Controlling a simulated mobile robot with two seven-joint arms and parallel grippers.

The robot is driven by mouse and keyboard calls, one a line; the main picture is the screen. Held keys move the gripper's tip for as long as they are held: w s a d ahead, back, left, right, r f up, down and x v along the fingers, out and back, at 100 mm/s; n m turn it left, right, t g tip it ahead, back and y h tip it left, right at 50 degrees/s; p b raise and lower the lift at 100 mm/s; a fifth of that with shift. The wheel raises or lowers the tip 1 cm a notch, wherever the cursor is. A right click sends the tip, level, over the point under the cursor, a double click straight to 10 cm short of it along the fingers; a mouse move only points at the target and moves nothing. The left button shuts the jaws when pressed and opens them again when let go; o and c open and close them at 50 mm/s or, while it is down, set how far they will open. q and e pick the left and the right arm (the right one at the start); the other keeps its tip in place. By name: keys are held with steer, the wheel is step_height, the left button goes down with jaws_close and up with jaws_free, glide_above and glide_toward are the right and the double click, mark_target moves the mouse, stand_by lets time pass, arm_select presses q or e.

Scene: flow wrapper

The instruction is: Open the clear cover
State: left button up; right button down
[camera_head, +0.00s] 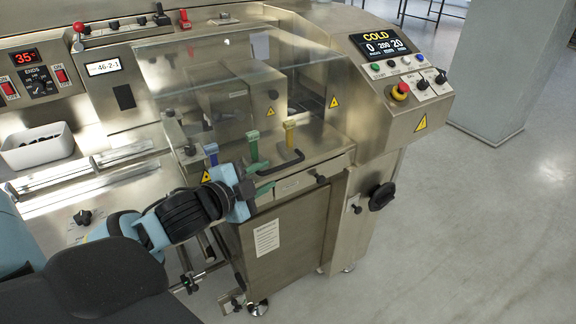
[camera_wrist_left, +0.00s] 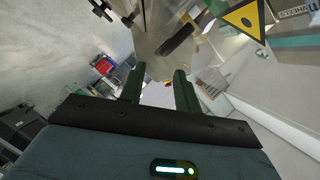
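The clear cover (camera_head: 305,85) is a transparent guard over the middle of the steel machine. It looks closed, and a black bar handle (camera_head: 283,164) is at its lower front edge. My left gripper (camera_head: 270,175) is just left of the handle, its green fingers pointing right toward it. In the wrist view my left gripper (camera_wrist_left: 159,69) has its fingers apart with nothing between them. A dark bar that looks like the handle (camera_wrist_left: 177,39) lies beyond the fingertips, not touching them. My right gripper is out of view.
Blue (camera_head: 211,150), green (camera_head: 253,145) and yellow (camera_head: 290,130) levers show around the cover's lower part. A control panel with a red emergency button (camera_head: 400,91) is at right. A white bin (camera_head: 38,147) sits at left. The floor at right is clear.

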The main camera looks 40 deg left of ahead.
mark_target(284, 166)
arm_select(q)
steer(key=shift+x, duration=3.7)
steer(key=shift+c, duration=0.2)
jaws_close()
